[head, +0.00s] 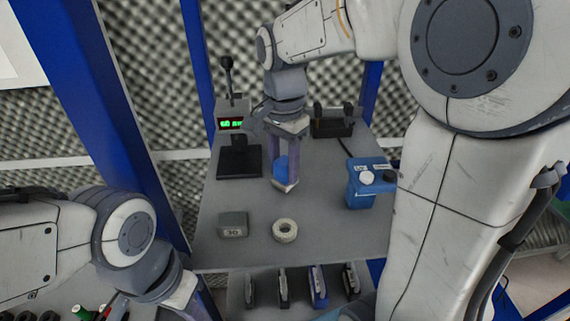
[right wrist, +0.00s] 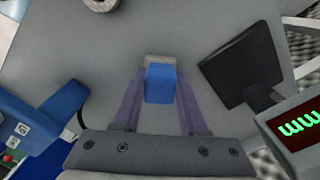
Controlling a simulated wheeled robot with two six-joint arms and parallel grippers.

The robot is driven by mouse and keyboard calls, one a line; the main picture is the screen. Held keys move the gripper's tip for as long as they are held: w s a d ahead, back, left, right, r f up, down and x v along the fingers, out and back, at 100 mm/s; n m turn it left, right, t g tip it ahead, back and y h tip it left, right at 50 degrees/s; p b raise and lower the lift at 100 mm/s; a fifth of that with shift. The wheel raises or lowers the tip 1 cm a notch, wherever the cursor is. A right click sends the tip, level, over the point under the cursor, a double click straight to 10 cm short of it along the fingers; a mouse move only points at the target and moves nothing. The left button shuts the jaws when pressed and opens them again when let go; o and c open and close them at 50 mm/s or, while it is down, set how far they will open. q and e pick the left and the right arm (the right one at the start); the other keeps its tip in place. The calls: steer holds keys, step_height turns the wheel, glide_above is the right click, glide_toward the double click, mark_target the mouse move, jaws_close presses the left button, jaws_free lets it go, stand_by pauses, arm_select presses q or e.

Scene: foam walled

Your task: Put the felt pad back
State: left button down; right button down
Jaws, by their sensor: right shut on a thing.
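My right gripper (head: 284,182) points down over the grey bench, its two purple fingers on either side of a small blue block (head: 281,165). In the right wrist view the gripper (right wrist: 160,80) is shut on this block (right wrist: 160,85), which has a pale grey end (right wrist: 158,60). I take it to be the felt pad; no label shows. The fingers hide part of it in the head view, and I cannot tell whether it touches the bench. My left arm is at the lower left; its gripper (head: 203,303) is only partly in view.
On the grey bench (head: 215,253) are a gauge with a green display (head: 231,124), a black holder (head: 333,122), a blue device (head: 367,185), a block marked 30 (head: 233,225) and a pale ring (head: 285,231). A rack with several upright tools (head: 283,288) lies in front.

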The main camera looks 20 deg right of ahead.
arm_select(q)
steer(key=shift+f+b, duration=0.3)
arm_select(e)
steer(key=shift+f, duration=0.45)
steer(key=shift+c, duration=1.8)
jaws_free()
arm_select(q)
steer(key=shift+f+b, duration=0.55)
arm_select(e)
step_height(320, 180, up, 10)
steer(key=shift+r, duration=0.25)
